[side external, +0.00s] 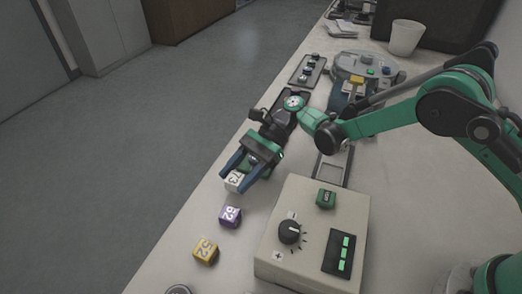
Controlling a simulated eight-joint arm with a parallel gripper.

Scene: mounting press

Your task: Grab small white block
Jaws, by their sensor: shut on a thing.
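A small white block (233,181) with dark digits on it is near the table's left edge. My gripper (246,177) is over it, with its two blue fingers on either side of the block, shut on it. The fingers and the gripper body hide part of the block. I cannot tell whether the block still touches the table.
A purple block (230,216) and a yellow block (205,250) stand in front. A beige control box (312,236) with a knob and a green block (325,199) on top is at right. A dark tray (307,71) and a white cup (405,37) are behind.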

